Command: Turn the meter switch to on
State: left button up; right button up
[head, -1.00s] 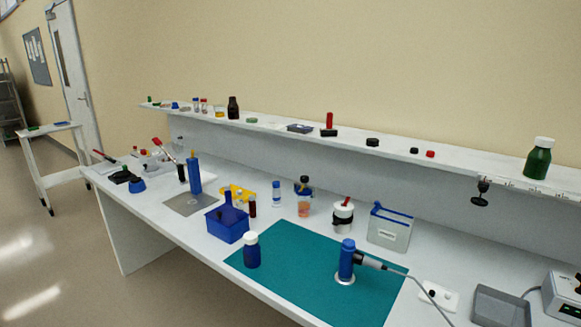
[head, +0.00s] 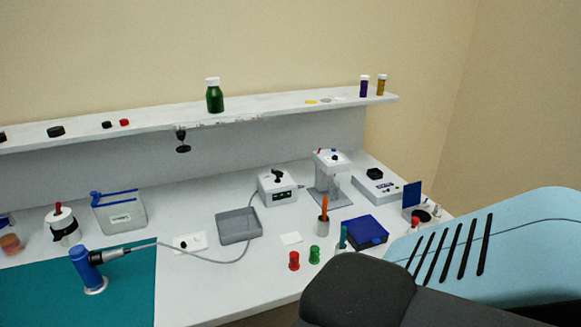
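A grey-white box (head: 277,188) with a black knob on top and small markings on its front stands at the back middle of the bench in the head view. I cannot tell which knob is the meter switch, nor read any setting. My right arm's light-blue and black links cover the lower right. Neither gripper shows.
A grey tray (head: 239,226) lies in front of the box. Red (head: 294,261) and green (head: 315,255) small items stand near the front edge. A blue box (head: 365,232), a white stand (head: 331,178) and another device (head: 376,188) crowd the right. A shelf (head: 240,122) overhangs the back.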

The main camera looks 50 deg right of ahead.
aim_at(274, 171)
jog(key=k+j+z, duration=0.1)
jog(key=z, duration=1.45)
